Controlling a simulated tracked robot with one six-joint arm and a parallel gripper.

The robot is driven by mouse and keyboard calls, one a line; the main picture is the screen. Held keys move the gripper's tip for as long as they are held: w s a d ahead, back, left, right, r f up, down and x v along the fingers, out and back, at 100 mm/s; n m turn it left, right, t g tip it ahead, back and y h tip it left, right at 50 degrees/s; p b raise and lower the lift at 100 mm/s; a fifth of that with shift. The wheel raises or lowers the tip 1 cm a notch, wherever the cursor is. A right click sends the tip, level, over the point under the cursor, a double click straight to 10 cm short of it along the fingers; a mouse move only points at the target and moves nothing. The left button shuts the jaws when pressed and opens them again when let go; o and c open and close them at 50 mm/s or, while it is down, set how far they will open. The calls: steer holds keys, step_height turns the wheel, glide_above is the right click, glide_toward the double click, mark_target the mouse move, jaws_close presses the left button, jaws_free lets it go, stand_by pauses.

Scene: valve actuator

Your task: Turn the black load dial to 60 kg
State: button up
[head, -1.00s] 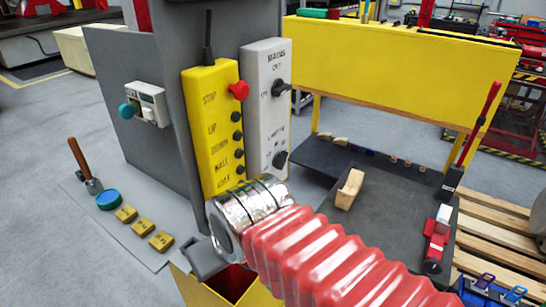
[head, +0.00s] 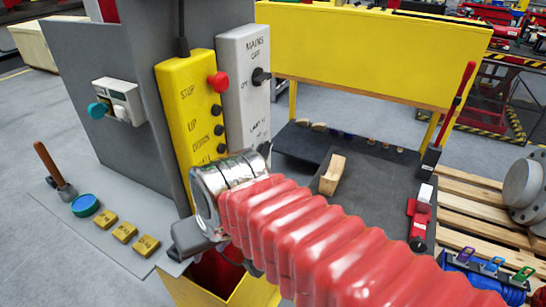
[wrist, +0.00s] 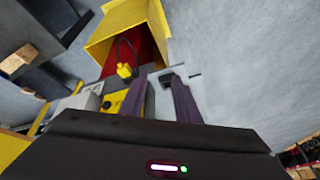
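The grey control box (head: 245,75) stands upright beside the yellow push-button pendant (head: 187,115). It has a black MAINS knob (head: 260,76) near its top and lettering lower down. The load dial is not clear in the head view; the silver wrist and red arm sleeve cover the box's lower end. My gripper (wrist: 160,82) shows in the wrist view as two dark fingers standing apart. Pale grey and dark shapes show between and beyond the fingertips; I cannot tell whether the dial is among them or touched.
A yellow bin with a red inside (head: 215,275) stands below the arm. A grey shelf with a teal disc (head: 86,205) and small yellow blocks (head: 124,232) is at left. A dark bench with a wooden block (head: 332,174) is at right, before a yellow panel (head: 370,55).

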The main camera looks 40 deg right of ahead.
step_height(320, 180, down, 2)
steer(key=d+f+m+g+y, duration=0.1)
steer(key=d+m+g+y, duration=0.1)
steer(key=m, duration=0.3)
steer(key=m+t+y, duration=0.3)
steer(key=m+t, duration=1.1)
steer(key=m, duration=2)
glide_toward(265, 151)
steer(key=d+f+v, duration=0.1)
steer(key=f+v, duration=0.1)
steer(key=v, duration=0.5)
steer(key=shift+w+a+r, duration=0.15)
steer(key=shift+r, duration=0.1)
steer(key=shift+w+y, duration=0.1)
steer(key=shift+y, duration=0.3)
steer(key=x, duration=1.3)
steer(key=shift+w, duration=0.35)
steer(key=shift+a, duration=0.1)
